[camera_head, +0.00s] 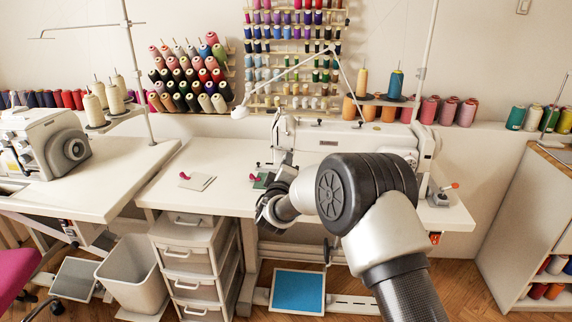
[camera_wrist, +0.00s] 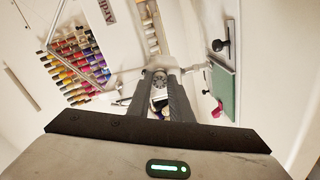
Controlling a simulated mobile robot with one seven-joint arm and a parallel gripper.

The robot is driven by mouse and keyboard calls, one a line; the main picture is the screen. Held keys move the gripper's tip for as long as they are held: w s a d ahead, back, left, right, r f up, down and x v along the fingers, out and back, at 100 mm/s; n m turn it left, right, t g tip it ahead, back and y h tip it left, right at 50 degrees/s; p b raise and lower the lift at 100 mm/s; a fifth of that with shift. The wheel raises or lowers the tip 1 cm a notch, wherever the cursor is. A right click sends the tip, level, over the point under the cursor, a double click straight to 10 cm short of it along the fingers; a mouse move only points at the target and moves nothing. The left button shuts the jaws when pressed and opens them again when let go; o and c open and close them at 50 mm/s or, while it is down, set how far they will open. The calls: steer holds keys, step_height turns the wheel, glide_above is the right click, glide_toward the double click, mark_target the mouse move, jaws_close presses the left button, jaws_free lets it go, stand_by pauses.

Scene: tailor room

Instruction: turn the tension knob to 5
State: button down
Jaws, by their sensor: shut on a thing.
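The white sewing machine (camera_head: 345,138) stands on a white table at the centre of the head view. My gripper (camera_head: 268,200) is at the left end of the machine, by its needle head, and my arm covers part of it. In the wrist view my gripper's dark fingers (camera_wrist: 161,92) are closed in on a small silvery part, which seems to be the tension knob (camera_wrist: 159,80). The fingers mostly hide this knob, and no number on it can be read. In the head view I cannot make out the knob.
A green pad (camera_wrist: 222,92) with a pink item (camera_wrist: 217,108) lies beside the fingers. White fabric squares (camera_head: 197,181) lie on the table to the left. A drawer unit (camera_head: 192,262) stands below.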

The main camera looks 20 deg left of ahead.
steer(key=c, duration=1.6)
jaws_free()
steer(key=p+v, duration=0.2)
steer(key=v, duration=1.5)
steer(key=shift+s, duration=0.2)
